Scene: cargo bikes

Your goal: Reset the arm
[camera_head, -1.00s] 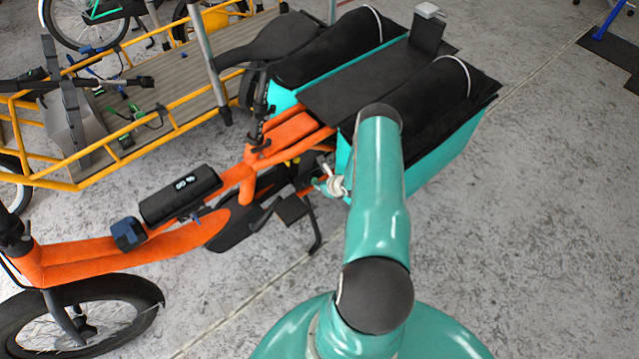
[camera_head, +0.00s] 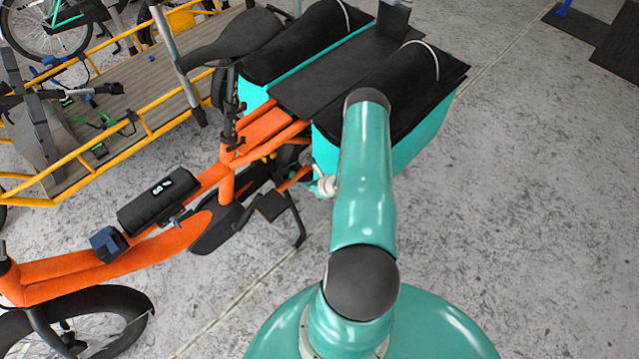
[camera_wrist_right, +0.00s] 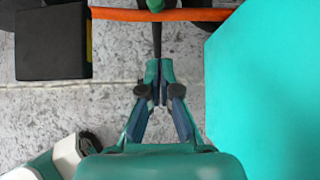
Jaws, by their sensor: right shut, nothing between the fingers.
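My right gripper (camera_wrist_right: 159,92) shows in the right wrist view with its fingertips together and nothing between them. It points toward a thin orange bar (camera_wrist_right: 185,15) at the top of that view. A teal surface (camera_wrist_right: 275,90) fills the right side there, and a black block (camera_wrist_right: 52,42) is at the upper left. In the head view my teal arm (camera_head: 363,180) reaches up the middle, in front of the bike's bag, and largely hides the right gripper. My left gripper is not in view.
An orange cargo bike (camera_head: 135,258) with teal and black side bags (camera_head: 425,132) stands close ahead and left. A yellow-framed cargo bed (camera_head: 165,128) is behind it at the left. The speckled grey floor (camera_head: 530,210) is clear to the right. Dark mats (camera_head: 615,50) lie at the upper right.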

